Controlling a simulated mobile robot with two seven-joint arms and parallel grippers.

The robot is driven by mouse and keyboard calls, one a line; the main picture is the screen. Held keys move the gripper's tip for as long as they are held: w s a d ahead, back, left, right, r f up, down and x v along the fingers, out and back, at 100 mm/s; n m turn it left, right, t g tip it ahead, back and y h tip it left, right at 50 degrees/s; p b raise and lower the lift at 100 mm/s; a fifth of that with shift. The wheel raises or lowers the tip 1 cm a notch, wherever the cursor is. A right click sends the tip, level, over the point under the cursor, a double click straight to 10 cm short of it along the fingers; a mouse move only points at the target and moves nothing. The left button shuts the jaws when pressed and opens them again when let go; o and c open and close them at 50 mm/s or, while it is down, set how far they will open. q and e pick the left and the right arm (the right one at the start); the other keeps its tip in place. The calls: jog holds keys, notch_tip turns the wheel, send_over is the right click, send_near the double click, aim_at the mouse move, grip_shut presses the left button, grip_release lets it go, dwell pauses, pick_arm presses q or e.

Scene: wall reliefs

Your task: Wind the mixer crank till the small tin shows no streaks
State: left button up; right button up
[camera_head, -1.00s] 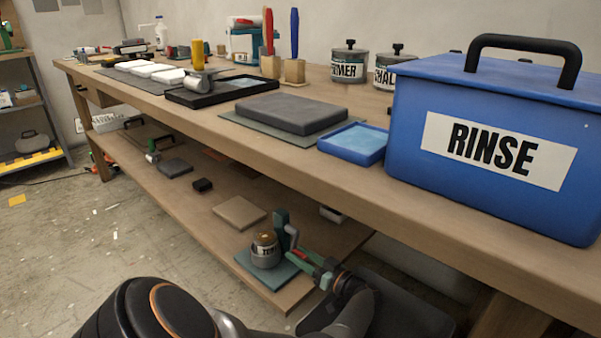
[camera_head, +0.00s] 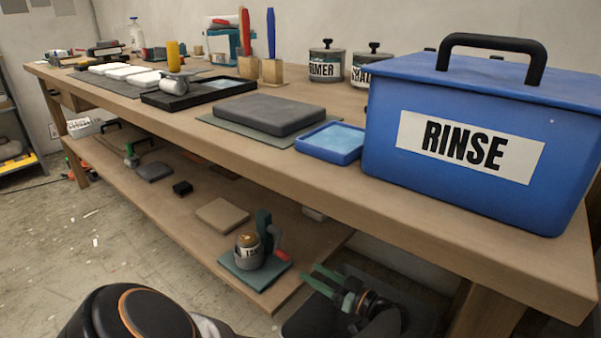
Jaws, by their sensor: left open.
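The small tin (camera_head: 249,255) is grey with a pale label and a brown top. It stands upright on the teal base (camera_head: 277,273) of the mixer, on the lower shelf. Whether the top shows streaks is too small to tell. The mixer's dark teal upright (camera_head: 264,227) rises behind the tin, and the crank's red handle (camera_head: 281,243) is on its right side. My left gripper (camera_head: 309,273) has green fingers, open and empty, to the right of the mixer and apart from the handle. My right gripper is not in view.
The bench top (camera_head: 330,185) overhangs the lower shelf (camera_head: 180,210). A blue RINSE box (camera_head: 480,195) stands at the bench's right end, beside a blue tray (camera_head: 330,143). A tan slab (camera_head: 221,214) lies behind the mixer. The floor (camera_head: 80,245) at left is mostly clear.

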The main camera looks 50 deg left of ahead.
aim_at(289, 260)
pick_arm(q)
jog(key=shift+v, duration=0.85)
jog(key=s+a+m, duration=0.1)
jog(key=a+m, duration=0.1)
jog(key=a, duration=0.2)
jog(key=s+a+m, duration=0.1)
jog(key=a+m, duration=0.1)
jog(key=a, duration=0.2)
jog(key=s+a+m, duration=0.1)
jog(key=a+m, duration=0.2)
jog(key=a, duration=0.1)
jog(key=shift+s+a+f, duration=0.1)
jog(key=shift+s+a, duration=0.15)
jog(key=shift+a, duration=0.05)
grip_shut()
